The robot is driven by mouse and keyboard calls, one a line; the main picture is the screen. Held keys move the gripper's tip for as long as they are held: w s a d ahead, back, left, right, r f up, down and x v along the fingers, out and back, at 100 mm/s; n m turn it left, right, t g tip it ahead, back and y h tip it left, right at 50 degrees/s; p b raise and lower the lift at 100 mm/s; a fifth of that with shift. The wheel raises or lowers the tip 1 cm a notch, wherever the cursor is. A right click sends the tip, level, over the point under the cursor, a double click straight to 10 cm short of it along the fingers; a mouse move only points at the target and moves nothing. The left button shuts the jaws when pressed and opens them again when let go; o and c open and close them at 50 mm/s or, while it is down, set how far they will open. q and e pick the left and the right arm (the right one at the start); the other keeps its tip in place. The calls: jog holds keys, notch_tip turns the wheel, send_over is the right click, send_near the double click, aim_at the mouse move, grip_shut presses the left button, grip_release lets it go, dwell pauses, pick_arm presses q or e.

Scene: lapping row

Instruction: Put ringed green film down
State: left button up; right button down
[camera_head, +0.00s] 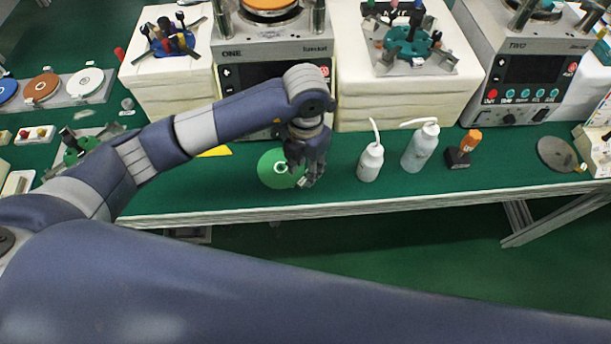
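The ringed green film (268,174) is a round green disc with a white ring at its centre. It shows near the front edge of the green-topped bench, before the machine marked ONE. My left gripper (309,182) points down at the film's right edge, and its dark fingers overlap that edge. The fingers are too small and dark to tell whether they are shut on the film or open around its edge. I cannot tell whether the film rests on the bench or hangs just above it. My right gripper is not in view.
Right of the gripper stand two white bottles (370,163) (421,147) and an orange-topped item (469,142). A grey disc (557,154) lies farther right. A rack of discs (62,91) is at left. The bench's front edge (400,199) is close to the film.

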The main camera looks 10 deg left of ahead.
pick_arm(q)
notch_tip(320, 180, up, 5)
jog(key=shift+r, duration=0.2)
dwell(0.5)
